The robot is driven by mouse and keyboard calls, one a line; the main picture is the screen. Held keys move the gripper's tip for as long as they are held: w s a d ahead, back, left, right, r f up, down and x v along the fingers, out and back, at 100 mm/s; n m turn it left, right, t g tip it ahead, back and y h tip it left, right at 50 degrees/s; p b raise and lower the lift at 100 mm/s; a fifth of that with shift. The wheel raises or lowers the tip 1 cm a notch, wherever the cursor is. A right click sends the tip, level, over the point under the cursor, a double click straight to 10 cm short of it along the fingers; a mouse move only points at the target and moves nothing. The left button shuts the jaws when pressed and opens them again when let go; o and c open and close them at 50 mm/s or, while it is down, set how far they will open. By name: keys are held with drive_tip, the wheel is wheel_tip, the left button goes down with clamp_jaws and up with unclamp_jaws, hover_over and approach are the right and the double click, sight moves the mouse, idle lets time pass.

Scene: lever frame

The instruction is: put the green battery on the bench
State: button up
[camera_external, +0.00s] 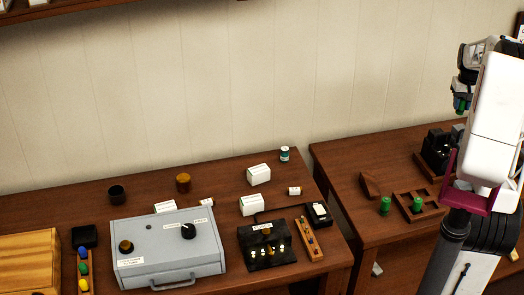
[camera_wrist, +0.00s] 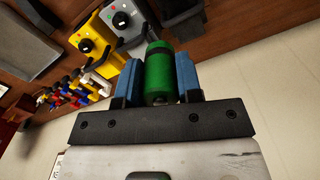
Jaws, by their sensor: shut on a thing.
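The green battery (camera_wrist: 159,72) is a green cylinder held between the two blue finger pads of my gripper (camera_wrist: 160,80) in the wrist view. In the external view my gripper (camera_external: 461,95) is high at the right edge, and a small green part of the battery (camera_external: 460,104) shows under it. The battery is in the air, well above the wooden bench tops. The left bench (camera_external: 60,200) and the right bench (camera_external: 340,165) are brown wood. Two more green cylinders (camera_external: 385,205) stand on the right bench, one at a wooden frame (camera_external: 432,212).
A black device (camera_external: 438,150) stands at the right bench's back. The wrist view shows a yellow device (camera_wrist: 88,45) and a grey one (camera_wrist: 125,25).

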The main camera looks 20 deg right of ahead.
drive_tip(key=s+a+f+n, duration=0.1)
drive_tip(key=s+a+n, duration=0.1)
drive_tip(key=s+a, duration=0.45)
drive_tip(key=s+a+f+n, duration=0.15)
drive_tip(key=s+a, duration=0.25)
drive_tip(key=a, duration=0.6)
wheel_tip(320, 180, down, 16)
drive_tip(key=shift+s+d+f, duration=0.1)
drive_tip(key=shift+f, duration=3.2)
drive_tip(key=shift+f, duration=0.3)
drive_tip(key=o, duration=1.1)
drive_tip(key=shift+r, duration=0.1)
